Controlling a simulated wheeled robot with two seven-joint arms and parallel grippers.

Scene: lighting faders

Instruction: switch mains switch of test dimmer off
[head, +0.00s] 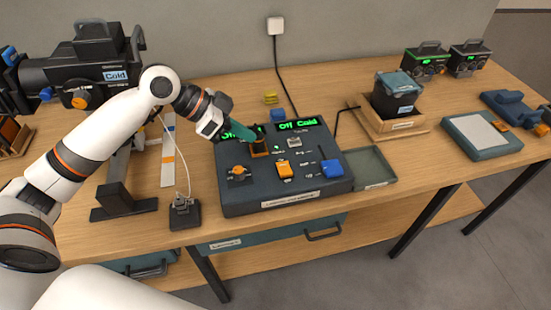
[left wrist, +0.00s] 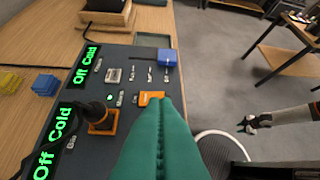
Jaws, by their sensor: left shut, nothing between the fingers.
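A dark control panel (head: 300,195) on the bench carries two green displays; the right one (head: 297,123) reads "Off Cold", and the left one is partly covered by my gripper. In the left wrist view both displays (left wrist: 55,140) read "Off Cold". An orange-framed dark switch (head: 258,149) sits below them, and an orange switch (head: 285,170) sits nearer the front. I cannot read which one is the test dimmer's mains switch. My left gripper (head: 254,135), with teal fingers, is shut and empty just above the orange-framed switch. My right gripper (left wrist: 256,122) appears small and far off in the left wrist view.
The panel also has an orange knob (head: 238,171), a blue control (head: 332,168) and a grey one (head: 295,142). An open tray (head: 368,166) stands right of it. A small dark box with a cable (head: 185,213) stands left of it. Blue and yellow blocks lie behind.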

